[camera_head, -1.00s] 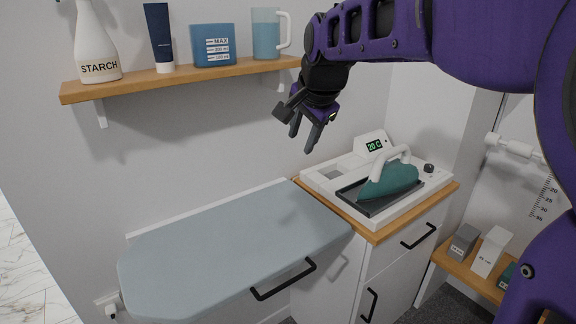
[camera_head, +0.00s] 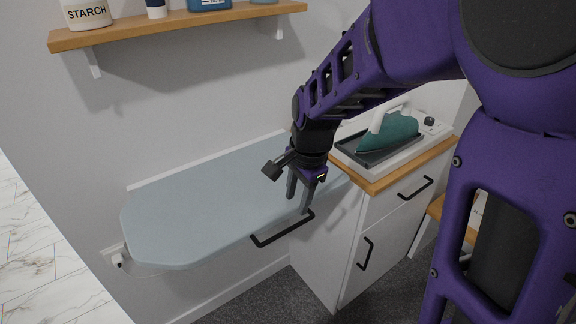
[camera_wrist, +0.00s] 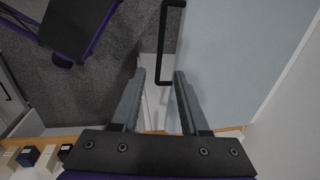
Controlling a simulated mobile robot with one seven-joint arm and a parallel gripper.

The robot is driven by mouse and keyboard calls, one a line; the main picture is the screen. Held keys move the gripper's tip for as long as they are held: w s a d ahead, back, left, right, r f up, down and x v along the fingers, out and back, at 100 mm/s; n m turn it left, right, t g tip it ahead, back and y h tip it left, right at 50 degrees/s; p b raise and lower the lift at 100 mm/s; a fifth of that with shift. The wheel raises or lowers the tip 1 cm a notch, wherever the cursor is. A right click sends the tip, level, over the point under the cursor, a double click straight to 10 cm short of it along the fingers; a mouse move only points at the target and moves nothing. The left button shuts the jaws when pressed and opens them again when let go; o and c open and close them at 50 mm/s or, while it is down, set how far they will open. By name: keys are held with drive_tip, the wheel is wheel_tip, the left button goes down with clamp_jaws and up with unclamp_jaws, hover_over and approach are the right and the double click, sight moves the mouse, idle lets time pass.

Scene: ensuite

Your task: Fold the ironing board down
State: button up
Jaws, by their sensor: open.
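The ironing board (camera_head: 200,205) is a pale grey-blue flat panel, standing out level from the wall. A black bar handle (camera_head: 282,231) is on its front edge. My gripper (camera_head: 298,203) is open and empty, pointing down at the right end of that handle, with its fingers over the board's front edge. In the wrist view, the handle (camera_wrist: 163,45) lies beyond the fingertips (camera_wrist: 160,75), roughly in line with the gap between them, and the board (camera_wrist: 225,50) is to the right. I cannot tell whether a finger touches the handle or board.
A white cabinet (camera_head: 335,245) with a wooden top stands right of the board. On it, a green iron (camera_head: 388,135) rests in a dark tray. A wooden shelf (camera_head: 180,24) with bottles is above. A plug and socket (camera_head: 117,257) are at lower left. Carpet below is clear.

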sight(291, 229)
drive_tip(key=f+b, duration=0.2)
drive_tip(key=f, duration=0.1)
drive_tip(key=w+f+b, duration=0.1)
drive_tip(key=f+b, duration=0.1)
drive_tip(key=f, duration=0.1)
drive_tip(key=a+f+b, duration=0.1)
drive_tip(key=f+b, duration=0.2)
drive_tip(key=f, duration=0.1)
drive_tip(key=shift+w, duration=0.35)
drive_tip(key=shift+c, duration=0.2)
clamp_jaws()
idle(0.8)
